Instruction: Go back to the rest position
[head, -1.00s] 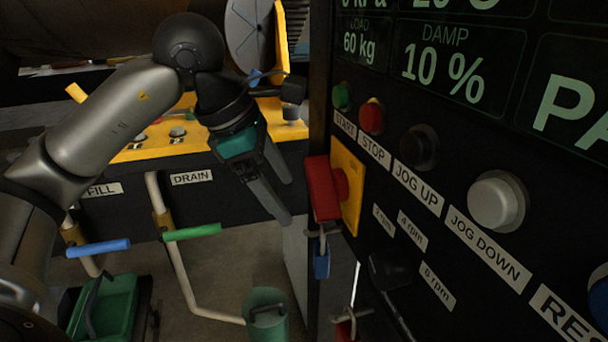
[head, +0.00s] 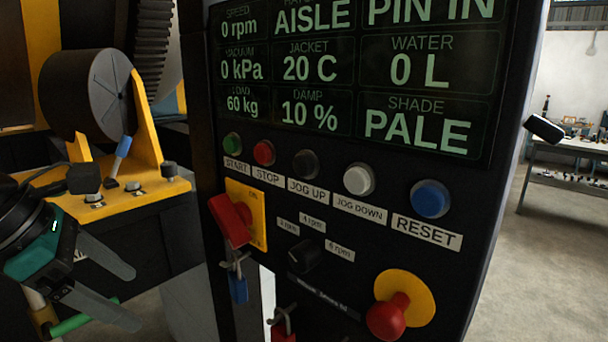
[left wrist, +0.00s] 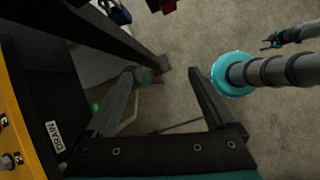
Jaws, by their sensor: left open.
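My left gripper (head: 134,298) is at the lower left of the head view, with its two dark fingers spread and nothing between them. It is left of the control panel (head: 350,190), in front of the yellow-topped machine. At the right of that view, a small teal and dark tool end (left wrist: 272,42) appears to be my right gripper. It is too small to tell whether its jaws are apart.
The panel carries a red switch handle (head: 231,220), a blue padlock (head: 238,288) and a red emergency button (head: 387,318). The yellow deck (head: 130,198) and green-handled drain lever (head: 80,318) are close to my left gripper. A workbench (head: 570,148) stands back right, with open floor before it.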

